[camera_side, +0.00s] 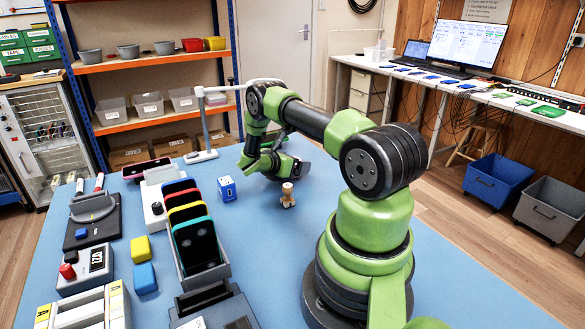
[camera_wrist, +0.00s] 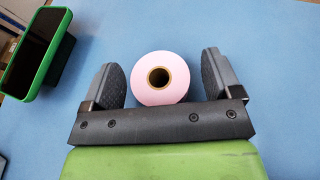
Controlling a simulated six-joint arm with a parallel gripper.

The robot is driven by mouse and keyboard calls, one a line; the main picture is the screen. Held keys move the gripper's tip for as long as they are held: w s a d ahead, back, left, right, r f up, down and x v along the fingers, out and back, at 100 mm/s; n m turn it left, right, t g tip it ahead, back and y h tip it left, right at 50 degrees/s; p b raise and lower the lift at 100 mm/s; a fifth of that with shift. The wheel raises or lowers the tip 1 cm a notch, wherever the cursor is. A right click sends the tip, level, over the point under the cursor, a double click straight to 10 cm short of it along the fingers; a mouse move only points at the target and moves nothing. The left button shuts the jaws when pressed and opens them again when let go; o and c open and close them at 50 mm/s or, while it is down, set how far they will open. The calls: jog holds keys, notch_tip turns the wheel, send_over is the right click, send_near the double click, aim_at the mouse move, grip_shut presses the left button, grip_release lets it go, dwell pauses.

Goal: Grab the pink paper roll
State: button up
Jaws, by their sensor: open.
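The pink paper roll (camera_wrist: 143,69) shows in the wrist view with its round end and dark hollow core facing the camera. It is on the blue table. My gripper (camera_wrist: 160,62) is open, with one dark finger on each side of the roll. Narrow gaps of blue show between the roll and both fingers, so neither appears to grip it. In the side view my gripper (camera_side: 288,165) is low over the far middle of the table. I cannot make out the roll there; my gripper and arm probably hide it.
A phone in a green case (camera_wrist: 32,45) is left of my gripper in the wrist view. In the side view, a small wooden figure (camera_side: 288,196) and a blue cube (camera_side: 227,189) stand nearby. A rack of phones (camera_side: 198,245) is to the left.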

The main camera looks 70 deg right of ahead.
jog(key=shift+c, duration=0.2)
jog(key=c, duration=1)
